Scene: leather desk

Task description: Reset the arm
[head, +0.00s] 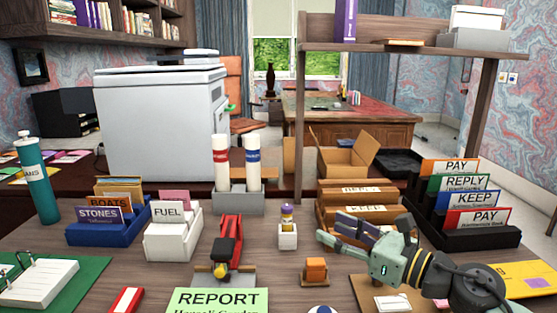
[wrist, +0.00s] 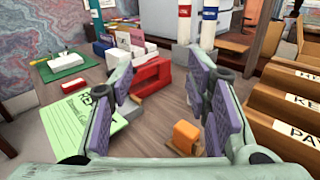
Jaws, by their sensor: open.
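My gripper (head: 330,230) is at the right of the desk in the head view, raised above the desktop and pointing left. Its fingers are apart with nothing between them. In the wrist view my gripper (wrist: 165,95) shows two green fingers with purple pads, spread wide. The gap looks out over the desk, with a red device (wrist: 150,78) and an orange block (wrist: 185,132) seen beyond it. In the head view the orange block (head: 316,270) stands to the left of and below my gripper, apart from it.
Wooden card trays (head: 365,208) stand behind my gripper, and black trays with labelled cards (head: 470,238) at right. The red device (head: 228,242), a green REPORT sheet (head: 210,302) and a white holder (head: 288,238) stand left. A shelf post (head: 299,130) rises behind. Bare desktop lies around the orange block.

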